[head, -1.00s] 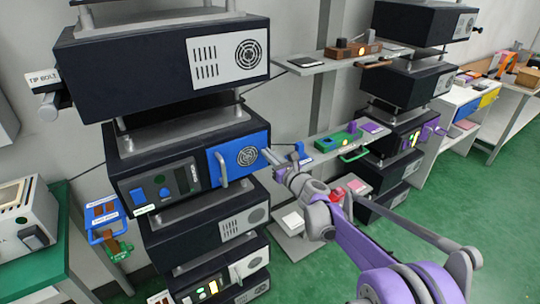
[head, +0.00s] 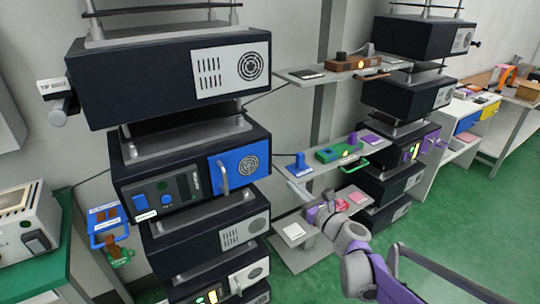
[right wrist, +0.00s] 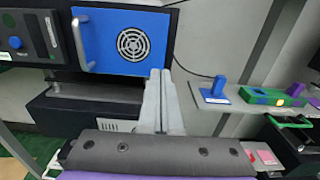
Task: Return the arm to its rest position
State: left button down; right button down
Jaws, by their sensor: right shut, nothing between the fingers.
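My right arm comes in from the lower right of the head view. Its gripper (head: 299,192) is shut and empty, in the air to the right of the blue panel (head: 233,168) with the silver handle. In the right wrist view the two grey fingers (right wrist: 158,100) lie together. The blue panel (right wrist: 122,42) is just behind and left of them, with a gap to its handle (right wrist: 82,45). The panel sits flat on the front of the dark unit in the left stack. My left gripper is not in view.
The left stack of dark units (head: 165,80) stands close by. To the right, a shelf carries a green block (head: 338,153) and a blue piece (head: 300,165). Open green floor (head: 440,220) lies at the right.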

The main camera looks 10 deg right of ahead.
jog(key=s+a+f+n+g+p, duration=0.1)
jog(key=s+a+n+g+p, duration=0.1)
jog(key=s+a+n+g, duration=0.45)
jog(key=s+a+f+n+g+p, duration=0.1)
jog(key=s+a+f+n+p, duration=0.15)
jog(key=s+n, duration=0.8)
jog(key=s+d+f+n+g+h+p, duration=0.1)
jog(key=s+d+f+n+g+h, duration=0.1)
jog(key=s+n, duration=0.5)
jog(key=s+d+f+n+g+h+p, duration=0.1)
jog(key=s+d+f+n+g+h, duration=0.1)
jog(key=s+n, duration=0.5)
jog(key=s+d+f+h, duration=0.1)
jog(key=s+d+h, duration=0.1)
jog(key=s+d, duration=0.1)
jog(key=shift+f+n, duration=0.25)
jog(key=shift+n, duration=0.15)
